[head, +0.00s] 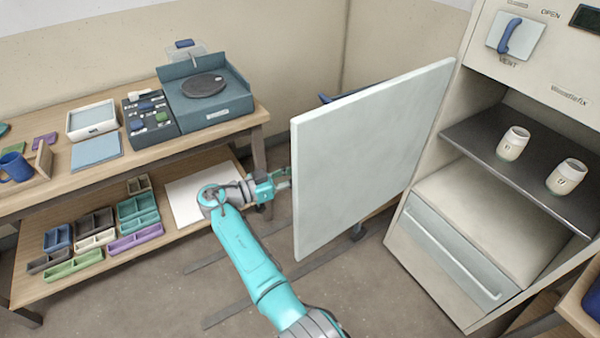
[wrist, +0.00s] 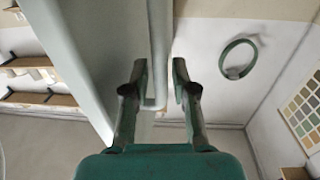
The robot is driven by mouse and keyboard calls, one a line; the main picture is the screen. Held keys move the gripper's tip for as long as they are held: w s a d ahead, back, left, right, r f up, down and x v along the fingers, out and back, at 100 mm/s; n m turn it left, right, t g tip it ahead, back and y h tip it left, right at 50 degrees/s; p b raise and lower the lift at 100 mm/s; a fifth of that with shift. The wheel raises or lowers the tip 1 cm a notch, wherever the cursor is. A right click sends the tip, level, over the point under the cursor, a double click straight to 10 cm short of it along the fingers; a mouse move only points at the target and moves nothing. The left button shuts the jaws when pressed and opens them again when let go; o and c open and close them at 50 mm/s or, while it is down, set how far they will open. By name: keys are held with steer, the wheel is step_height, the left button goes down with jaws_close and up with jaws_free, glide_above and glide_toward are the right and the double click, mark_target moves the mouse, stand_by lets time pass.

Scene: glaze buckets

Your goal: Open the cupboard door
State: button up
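The cupboard door (head: 370,150) is a pale grey-green panel standing wide open, swung out from the cupboard (head: 485,200) on the right. My gripper (head: 283,180) is at the door's left, free edge in the head view, with its fingertips partly hidden by the panel. In the wrist view the door (wrist: 85,50) fills the upper left. A light door handle (wrist: 159,50) runs down between the fingers of my gripper (wrist: 160,75). The fingers are partly closed, one on each side of the handle; the contact itself is hard to see.
The cupboard's dark shelf (head: 470,135) holds two pale jars, (head: 513,143) and (head: 567,176). Below is a drawer-like front (head: 455,262). A wooden workbench (head: 60,198) with trays and a scale stands at the left. Open floor (head: 360,290) lies in front.

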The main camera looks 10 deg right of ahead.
steer(key=v, duration=1)
steer(key=shift+a, duration=0.1)
